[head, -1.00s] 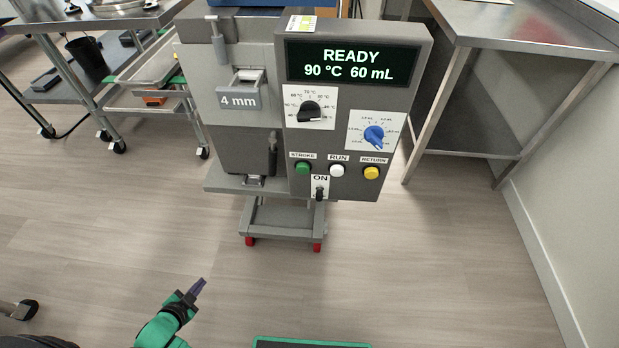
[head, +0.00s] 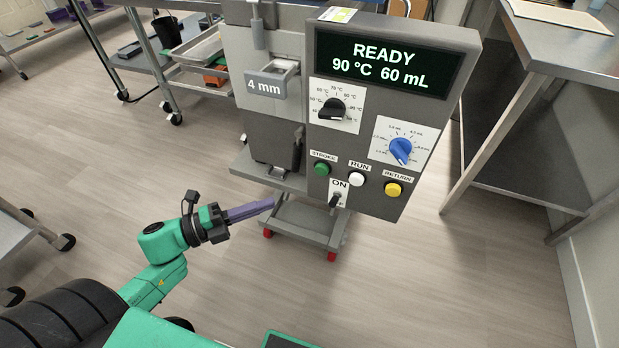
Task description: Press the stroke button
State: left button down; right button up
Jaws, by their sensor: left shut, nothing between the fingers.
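The green stroke button (head: 322,169) sits at the lower left of the depositor's control panel (head: 375,140), under a STROKE label. The white run button (head: 356,179) and yellow return button (head: 393,189) are to its right. The display (head: 388,67) reads READY, 90 °C, 60 mL. My left gripper (head: 270,204) is shut and empty, its purple fingers pointing right. In the picture it is below and left of the stroke button, apart from it. My right gripper is out of the frame.
An ON toggle switch (head: 336,199) is below the buttons. A black knob (head: 334,108) and a blue knob (head: 401,151) are above them. A steel table (head: 560,40) stands at the right, and a cart with trays (head: 200,48) at the back left. The floor in front is clear.

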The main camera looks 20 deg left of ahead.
pick_arm(q)
send_near(325, 173)
jog(key=d, duration=0.3)
jog(key=w, duration=0.2)
jog(key=w+d, duration=0.1)
jog(key=shift+w+d, duration=0.2)
jog(key=shift+w, duration=0.2)
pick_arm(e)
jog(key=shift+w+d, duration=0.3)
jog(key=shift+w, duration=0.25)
